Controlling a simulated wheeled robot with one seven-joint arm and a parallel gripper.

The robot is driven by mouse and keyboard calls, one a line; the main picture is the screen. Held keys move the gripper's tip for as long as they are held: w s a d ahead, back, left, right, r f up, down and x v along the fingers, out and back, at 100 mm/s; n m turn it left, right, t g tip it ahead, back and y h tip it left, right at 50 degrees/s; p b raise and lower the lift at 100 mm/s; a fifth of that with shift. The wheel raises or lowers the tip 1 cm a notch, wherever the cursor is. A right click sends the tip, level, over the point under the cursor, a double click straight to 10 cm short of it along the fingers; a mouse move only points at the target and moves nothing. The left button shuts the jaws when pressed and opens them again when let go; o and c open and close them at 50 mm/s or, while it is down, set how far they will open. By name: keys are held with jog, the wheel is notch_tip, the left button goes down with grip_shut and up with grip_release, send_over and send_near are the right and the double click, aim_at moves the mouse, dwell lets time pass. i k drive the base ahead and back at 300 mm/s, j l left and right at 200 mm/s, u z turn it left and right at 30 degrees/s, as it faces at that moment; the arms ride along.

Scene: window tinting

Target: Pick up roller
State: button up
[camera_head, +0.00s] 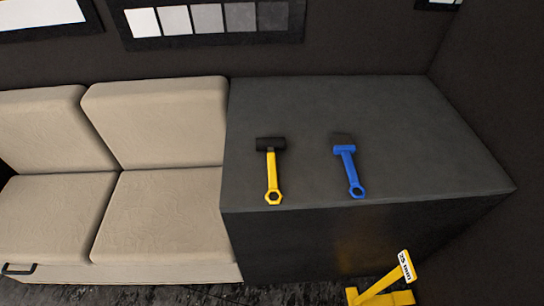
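A yellow-handled tool (272,178) with a black, wide head lies on the dark cabinet top (400,110), left of its middle. Its head points to the back and its ringed handle end to the front edge; it looks like the roller. A blue-handled tool (350,168) with a dark flat head lies to its right, apart from it. My gripper is not in view.
A beige cushioned seat (160,205) adjoins the cabinet on the left. A yellow piece marked "25 mm" (405,266) stands low in front of the cabinet at right. A dark wall rises at right. The cabinet top around both tools is clear.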

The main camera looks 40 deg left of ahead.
aim_at(270, 144)
jog(key=j+z, duration=0.15)
jog(key=j, duration=0.25)
jog(key=j+z, duration=0.15)
jog(key=j, duration=0.3)
jog(key=k+j+z, duration=0.15)
jog(key=j, duration=0.25)
jog(key=j+z, duration=0.15)
jog(key=j, duration=0.3)
jog(key=k+j+z, duration=0.15)
jog(key=j, duration=0.25)
jog(key=j+z, duration=0.15)
jog(key=j, duration=0.25)
jog(key=k+j+z, duration=0.1)
jog(key=j, duration=0.25)
jog(key=k, duration=0.1)
